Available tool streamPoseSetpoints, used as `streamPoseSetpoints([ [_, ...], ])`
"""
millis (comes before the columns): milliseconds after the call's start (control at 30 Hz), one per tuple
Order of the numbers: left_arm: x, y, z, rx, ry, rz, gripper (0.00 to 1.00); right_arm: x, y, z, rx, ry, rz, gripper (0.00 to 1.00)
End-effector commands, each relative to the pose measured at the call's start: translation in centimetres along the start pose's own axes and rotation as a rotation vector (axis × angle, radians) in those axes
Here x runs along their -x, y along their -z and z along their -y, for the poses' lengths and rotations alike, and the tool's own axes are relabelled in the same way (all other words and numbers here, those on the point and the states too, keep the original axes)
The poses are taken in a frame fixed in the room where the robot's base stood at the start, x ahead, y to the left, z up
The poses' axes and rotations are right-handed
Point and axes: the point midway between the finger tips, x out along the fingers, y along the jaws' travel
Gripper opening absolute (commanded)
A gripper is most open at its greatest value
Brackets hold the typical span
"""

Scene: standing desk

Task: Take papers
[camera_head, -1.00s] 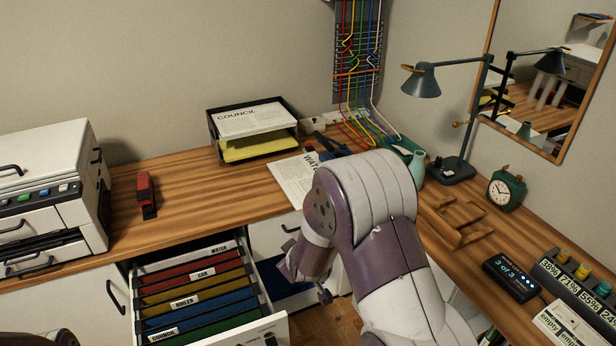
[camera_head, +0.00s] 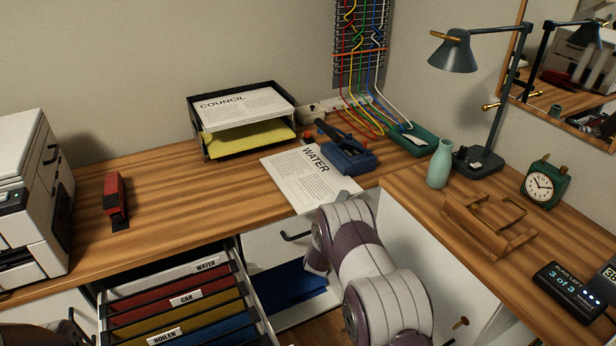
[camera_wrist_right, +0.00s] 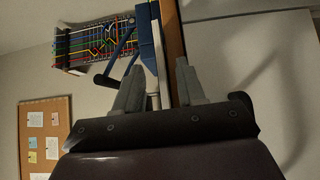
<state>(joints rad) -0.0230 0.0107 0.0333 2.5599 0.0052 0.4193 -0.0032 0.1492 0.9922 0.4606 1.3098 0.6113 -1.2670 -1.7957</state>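A white paper headed WATER (camera_head: 300,183) lies flat on the desk, its front corner close to my right arm. A white paper headed COUNCIL (camera_head: 240,106) lies on the upper level of a black letter tray (camera_head: 203,139). A yellow sheet (camera_head: 247,139) lies on the level below. My left gripper is out of view.
A blue hole punch (camera_head: 347,158) stands just behind the WATER paper. A vase (camera_head: 439,165), lamp (camera_head: 478,160), wooden holder (camera_head: 480,235) and clock (camera_head: 545,185) stand on the right. A red stapler (camera_head: 115,200) and printer (camera_head: 30,190) stand left. The desk between stapler and paper is clear.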

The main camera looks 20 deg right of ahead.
Motion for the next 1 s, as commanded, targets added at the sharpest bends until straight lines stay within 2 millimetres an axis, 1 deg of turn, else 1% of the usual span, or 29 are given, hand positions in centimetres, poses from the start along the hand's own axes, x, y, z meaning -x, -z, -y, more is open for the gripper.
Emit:
streamPoseSetpoints([
  [33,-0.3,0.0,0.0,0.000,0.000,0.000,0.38,-1.0,-0.2,0.2,0.000,-0.002,0.002,0.39],
  [100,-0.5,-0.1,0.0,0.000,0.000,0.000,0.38,-2.1,-0.1,0.2,-0.002,-0.002,0.000,0.39],
  [167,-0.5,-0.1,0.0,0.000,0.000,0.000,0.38,-2.7,-0.1,0.2,0.000,-0.001,0.000,0.39],
  [233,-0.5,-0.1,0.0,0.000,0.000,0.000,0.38,-3.0,-0.1,0.1,0.000,0.000,0.000,0.39],
  [400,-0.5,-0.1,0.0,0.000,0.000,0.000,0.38,-3.0,-0.1,0.0,0.000,0.000,-0.001,0.39],
  [467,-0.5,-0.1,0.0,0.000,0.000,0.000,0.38,-3.0,-0.1,0.0,0.000,0.000,-0.001,0.20],
  [500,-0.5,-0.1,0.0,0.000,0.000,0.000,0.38,-3.0,-0.1,0.0,0.000,0.000,-0.001,0.07],
  [533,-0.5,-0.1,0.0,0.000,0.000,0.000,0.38,-3.0,-0.1,0.0,0.000,0.000,-0.001,0.00],
  [1000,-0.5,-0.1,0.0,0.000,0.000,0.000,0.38,-3.1,-0.2,-0.1,-0.002,-0.002,-0.001,0.00],
])
